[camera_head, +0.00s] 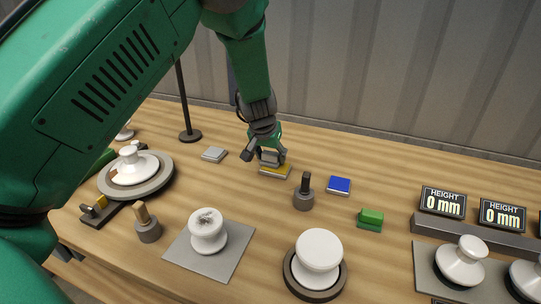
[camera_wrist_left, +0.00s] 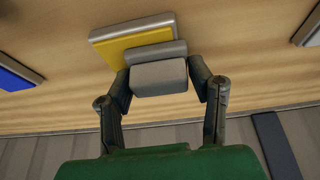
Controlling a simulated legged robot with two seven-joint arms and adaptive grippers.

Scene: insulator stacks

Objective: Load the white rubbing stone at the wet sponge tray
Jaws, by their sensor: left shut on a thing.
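My left gripper (camera_head: 270,154) is shut on a pale grey-white block, which I take as the white rubbing stone (camera_head: 273,158). In the left wrist view the stone (camera_wrist_left: 160,77) sits between the two fingers of the gripper (camera_wrist_left: 163,82). A yellow pad on a thin pale tray (camera_head: 275,173), likely the wet sponge tray, lies directly under the stone; it also shows in the wrist view (camera_wrist_left: 115,48). The stone overlaps the pad's edge in view. Whether they touch is hard to tell. My right gripper is not in view.
A blue pad (camera_head: 339,185), a grey pad (camera_head: 214,154) and a green block (camera_head: 370,217) lie around it. A dark post (camera_head: 304,192) stands close in front. White insulators (camera_head: 208,232) sit on plates nearer the camera. Height displays (camera_head: 442,202) stand at right.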

